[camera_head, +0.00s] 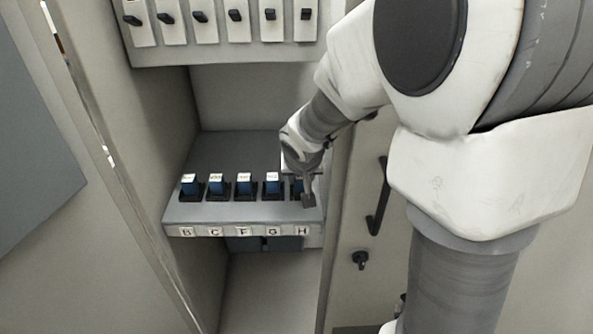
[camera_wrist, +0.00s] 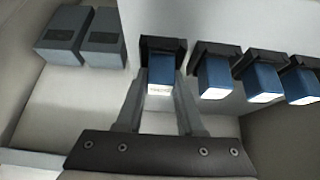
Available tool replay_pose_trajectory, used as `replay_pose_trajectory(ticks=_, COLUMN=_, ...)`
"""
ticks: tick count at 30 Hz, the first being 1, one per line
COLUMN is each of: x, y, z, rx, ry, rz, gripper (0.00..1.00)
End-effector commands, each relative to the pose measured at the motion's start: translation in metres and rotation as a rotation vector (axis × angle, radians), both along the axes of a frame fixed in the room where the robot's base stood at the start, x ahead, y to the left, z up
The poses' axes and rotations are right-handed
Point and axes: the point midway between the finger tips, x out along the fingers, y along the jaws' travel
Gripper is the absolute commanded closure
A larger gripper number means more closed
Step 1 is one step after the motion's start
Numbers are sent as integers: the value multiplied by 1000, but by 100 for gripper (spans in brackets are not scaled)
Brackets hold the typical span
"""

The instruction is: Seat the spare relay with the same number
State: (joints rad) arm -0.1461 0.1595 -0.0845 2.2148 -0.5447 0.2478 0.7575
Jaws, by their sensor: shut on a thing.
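My gripper (camera_head: 305,193) reaches down to the shelf's right end, at the place labelled H. In the wrist view, my gripper (camera_wrist: 162,82) is shut on a blue relay (camera_wrist: 160,68) with a white label, too small to read. That relay is at a black socket (camera_wrist: 163,43); I cannot tell how deeply it sits. In the head view it is mostly hidden by my gripper. Several other blue relays stand upright in black sockets, such as the one at G (camera_head: 272,181) and the one at F (camera_head: 244,182).
The grey shelf (camera_head: 200,214) bears labels B, C, F, G and H on its front edge. A panel of switches (camera_head: 222,52) hangs above. A cabinet door with a dark handle (camera_head: 379,197) stands close on the right. Two grey blocks (camera_wrist: 104,38) show in the wrist view.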

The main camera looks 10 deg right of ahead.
Motion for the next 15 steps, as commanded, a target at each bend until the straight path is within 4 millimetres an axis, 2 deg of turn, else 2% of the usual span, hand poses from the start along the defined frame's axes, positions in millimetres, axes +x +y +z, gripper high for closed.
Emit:
replay_pose_trajectory(ticks=3, x=0, y=0, z=-1, rx=0, ry=-1, rz=0, gripper=100)
replay_pose_trajectory(ticks=4, x=0, y=0, z=0, rx=0, ry=-1, rz=0, gripper=58)
replay_pose_trajectory(ticks=9, x=0, y=0, z=0, rx=0, ry=0, rz=0, gripper=28)
replay_pose_trajectory(ticks=15, x=0, y=0, z=-1, rx=0, ry=0, rz=0, gripper=28)
